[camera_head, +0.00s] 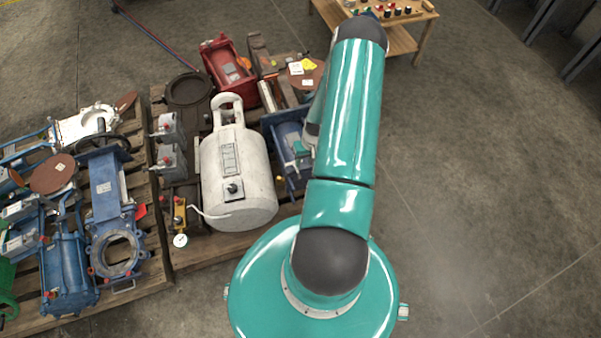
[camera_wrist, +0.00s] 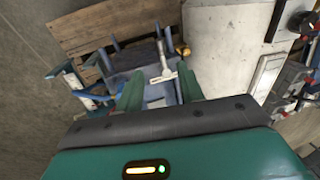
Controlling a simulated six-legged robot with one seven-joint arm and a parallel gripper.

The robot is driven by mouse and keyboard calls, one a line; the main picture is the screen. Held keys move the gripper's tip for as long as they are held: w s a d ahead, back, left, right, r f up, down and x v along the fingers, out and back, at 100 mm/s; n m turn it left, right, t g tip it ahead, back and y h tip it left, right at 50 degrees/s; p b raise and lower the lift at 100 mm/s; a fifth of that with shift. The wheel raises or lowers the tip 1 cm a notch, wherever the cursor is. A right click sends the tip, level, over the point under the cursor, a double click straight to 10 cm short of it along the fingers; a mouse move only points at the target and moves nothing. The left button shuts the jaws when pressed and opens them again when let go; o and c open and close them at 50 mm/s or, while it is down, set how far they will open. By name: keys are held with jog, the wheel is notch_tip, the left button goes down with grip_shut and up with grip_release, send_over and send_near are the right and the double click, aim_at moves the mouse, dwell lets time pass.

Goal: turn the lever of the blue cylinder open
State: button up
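The blue cylinder (camera_head: 288,150) lies on the pallet just right of the white tank, partly hidden by my arm. In the wrist view the blue cylinder (camera_wrist: 128,58) is ahead of my gripper (camera_wrist: 160,72). A pale grey lever (camera_wrist: 164,76) with a crosspiece stands out from it, in the gap between my two green fingers. The fingers are apart, one on each side of the lever, and I see no clear contact. In the head view my gripper is mostly hidden behind my arm.
A white tank (camera_head: 237,175) stands close beside the blue cylinder, and it also shows in the wrist view (camera_wrist: 225,50). A red housing (camera_head: 228,65) lies behind. Another pallet at left holds several blue valves (camera_head: 107,190). A wooden table (camera_head: 402,42) stands at the back. The right floor is clear.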

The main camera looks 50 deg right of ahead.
aim_at(300, 175)
jog(key=f, duration=0.3)
jog(key=a+f, duration=0.1)
jog(key=f, duration=0.2)
jog(key=w+f, duration=0.1)
jog(key=f, duration=0.1)
jog(key=shift+a+f, duration=0.2)
jog(key=shift+f, duration=0.2)
grip_shut()
